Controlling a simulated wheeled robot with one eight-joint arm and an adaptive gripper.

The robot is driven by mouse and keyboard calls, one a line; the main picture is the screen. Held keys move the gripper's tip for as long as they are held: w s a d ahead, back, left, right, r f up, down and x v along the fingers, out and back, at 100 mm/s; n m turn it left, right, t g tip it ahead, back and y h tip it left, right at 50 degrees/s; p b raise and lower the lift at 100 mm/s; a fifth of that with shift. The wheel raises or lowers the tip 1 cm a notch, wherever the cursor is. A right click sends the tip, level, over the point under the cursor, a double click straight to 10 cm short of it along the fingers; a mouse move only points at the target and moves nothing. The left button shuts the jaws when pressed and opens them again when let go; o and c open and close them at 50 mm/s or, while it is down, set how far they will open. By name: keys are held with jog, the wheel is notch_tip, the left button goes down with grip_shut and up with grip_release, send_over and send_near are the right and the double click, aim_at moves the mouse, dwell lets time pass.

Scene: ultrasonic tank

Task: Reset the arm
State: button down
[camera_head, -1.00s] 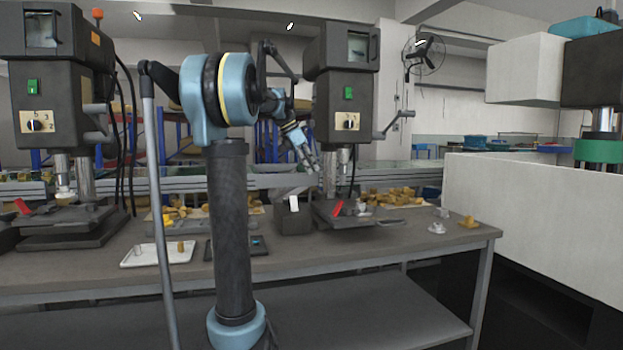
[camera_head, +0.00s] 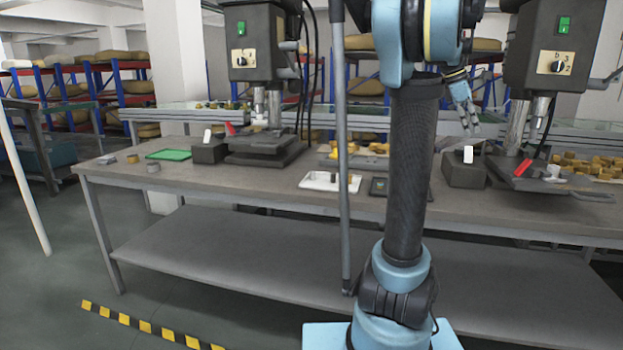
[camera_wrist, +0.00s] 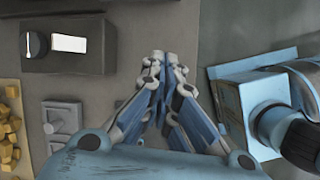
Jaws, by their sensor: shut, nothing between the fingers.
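My gripper (camera_head: 470,126) hangs from my blue and black arm above the workbench (camera_head: 270,185), in front of the right-hand press. Its fingers point down and slightly right, partly seen beside my arm column. In the wrist view my gripper (camera_wrist: 158,58) has its fingertips drawn together, with nothing between them. A dark box with a white label (camera_wrist: 68,43) lies to the upper left of the fingers there. The gripper appears clear of the things around it.
Two presses stand on the bench, the left one (camera_head: 250,40) and the right one (camera_head: 556,50). A white tray (camera_head: 312,182) with small parts, a dark pad (camera_head: 379,187) and a green tray (camera_head: 168,154) lie on it. Yellow-black floor tape (camera_head: 145,326) runs in front.

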jog(key=s+a+f+m+t+y, duration=0.1)
jog(key=s+a+f+m, duration=0.3)
jog(key=s+a+f, duration=0.3)
jog(key=s+a+f+m+t+y, duration=0.1)
jog(key=s+a+f+m, duration=0.3)
jog(key=a+f, duration=1)
jog(key=s+a+f+m+y, duration=0.3)
jog(key=s+a+f+m, duration=0.1)
jog(key=s+a+f, duration=0.6)
jog(key=shift+s+a+f+t, duration=0.15)
jog(key=shift+a+f+t, duration=0.3)
jog(key=shift+a, duration=0.4)
jog(key=shift+f, duration=0.1)
